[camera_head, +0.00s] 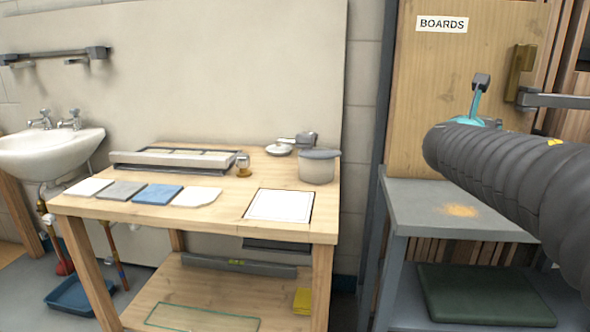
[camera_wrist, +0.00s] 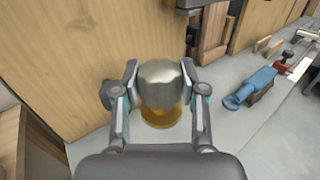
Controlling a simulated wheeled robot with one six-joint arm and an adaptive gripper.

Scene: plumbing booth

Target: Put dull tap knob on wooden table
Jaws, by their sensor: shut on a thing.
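My gripper (camera_wrist: 160,88) is shut on a dull grey metal knob (camera_wrist: 160,74), with one finger on each side of it. A brass-coloured part (camera_wrist: 160,117) shows just below the knob; I cannot tell whether it belongs to it. In the head view, part of my gripper (camera_head: 480,88) shows in front of the wooden boards cabinet, and the knob is hidden. The wooden table (camera_head: 225,218) stands left of my arm. A small brass and grey fitting (camera_head: 243,166) stands on its top.
A grey stand (camera_head: 420,200) and the BOARDS cabinet (camera_head: 425,100) are at right. A blue tool (camera_wrist: 252,88) lies on a grey surface.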

